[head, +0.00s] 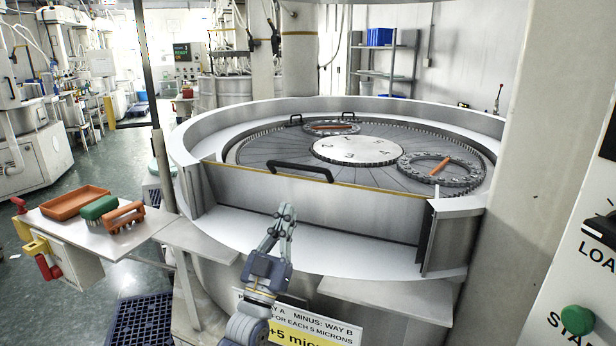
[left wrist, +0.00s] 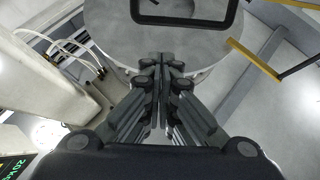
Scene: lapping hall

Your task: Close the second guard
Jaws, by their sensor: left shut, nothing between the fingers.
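A large round lapping machine with a pale rim (head: 240,115) fills the middle of the head view. A flat grey guard panel (head: 330,208) with a yellow top edge stands across the front gap in its wall. A black handle (head: 302,170) sits at the panel's top. I cannot tell which guard is the second one. My left gripper (head: 287,211) is shut and empty, pointing up in front of the panel, below the handle. In the left wrist view its closed fingers (left wrist: 160,62) lie below a dark handle-like loop (left wrist: 185,22), apart from it. My right gripper is out of view.
A side shelf (head: 120,238) at left holds an orange tray (head: 75,202), a green brush (head: 99,207) and an orange brush (head: 124,216). A thick pillar (head: 548,180) and a control panel with a green button (head: 577,320) stand at right. Open floor lies at left.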

